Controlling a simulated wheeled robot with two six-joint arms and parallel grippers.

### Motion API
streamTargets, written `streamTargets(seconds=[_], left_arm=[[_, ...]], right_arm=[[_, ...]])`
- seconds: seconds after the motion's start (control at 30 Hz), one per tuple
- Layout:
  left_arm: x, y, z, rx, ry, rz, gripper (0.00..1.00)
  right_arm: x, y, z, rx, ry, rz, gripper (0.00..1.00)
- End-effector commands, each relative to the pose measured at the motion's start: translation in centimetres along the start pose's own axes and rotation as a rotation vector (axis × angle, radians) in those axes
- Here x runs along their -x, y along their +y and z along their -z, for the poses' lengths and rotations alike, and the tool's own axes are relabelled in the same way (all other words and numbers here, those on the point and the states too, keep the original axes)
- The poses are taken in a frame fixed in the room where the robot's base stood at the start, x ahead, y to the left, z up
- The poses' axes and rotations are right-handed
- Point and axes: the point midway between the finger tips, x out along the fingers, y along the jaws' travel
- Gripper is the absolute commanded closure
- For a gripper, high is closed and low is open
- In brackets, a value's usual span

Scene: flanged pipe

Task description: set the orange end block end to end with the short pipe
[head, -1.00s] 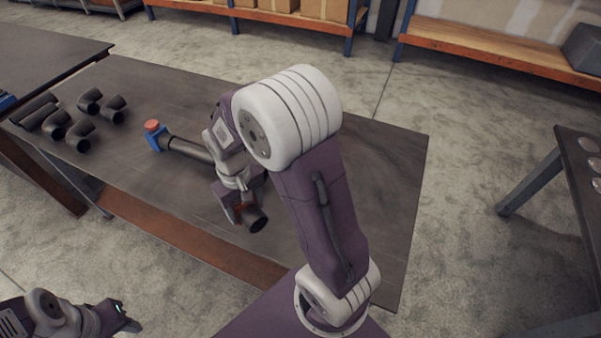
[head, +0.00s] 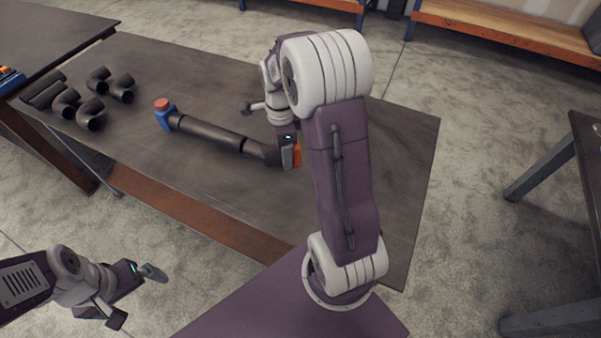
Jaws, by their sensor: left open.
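The short pipe (head: 212,134) is dark grey and lies on the dark table, its left end at a blue block (head: 166,119) with a red top. My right gripper (head: 288,157) is at the pipe's right end, shut on the orange end block (head: 298,154). The orange body is partly hidden behind a finger. The block's dark tube (head: 266,152) points left at the pipe's right end and looks slightly angled to it. I cannot tell whether they touch. My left gripper (head: 150,272) is open and empty, off the table's front edge at lower left.
Several dark pipe elbows (head: 91,114) and a straight piece (head: 43,91) lie at the table's left. The table (head: 390,150) is bare to the right of my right arm. Another table (head: 590,165) stands at the right edge, and orange-edged shelves (head: 510,46) stand behind.

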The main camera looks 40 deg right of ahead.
Motion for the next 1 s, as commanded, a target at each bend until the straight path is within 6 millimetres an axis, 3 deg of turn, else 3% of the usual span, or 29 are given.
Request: streamTargets(seconds=[0.2,0.33,0.57,0.8,1.0], left_arm=[[0.3,0.0,0.0,0.000,0.000,0.000,0.00],[0.3,0.0,0.0,0.000,0.000,0.000,0.00],[0.3,0.0,0.0,0.000,0.000,0.000,0.00],[0.1,0.0,0.0,0.000,0.000,0.000,0.00],[0.1,0.0,0.0,0.000,0.000,0.000,0.00]], right_arm=[[0.8,-1.4,2.7,-0.487,-0.001,0.005,1.00],[0.9,-1.7,3.6,-0.653,-0.002,0.004,1.00],[0.8,-1.8,4.0,-0.724,-0.001,0.003,1.00],[-3.5,-1.6,3.9,-0.721,0.000,-0.002,1.00],[-5.3,-1.8,3.9,-0.720,-0.001,0.003,1.00]])
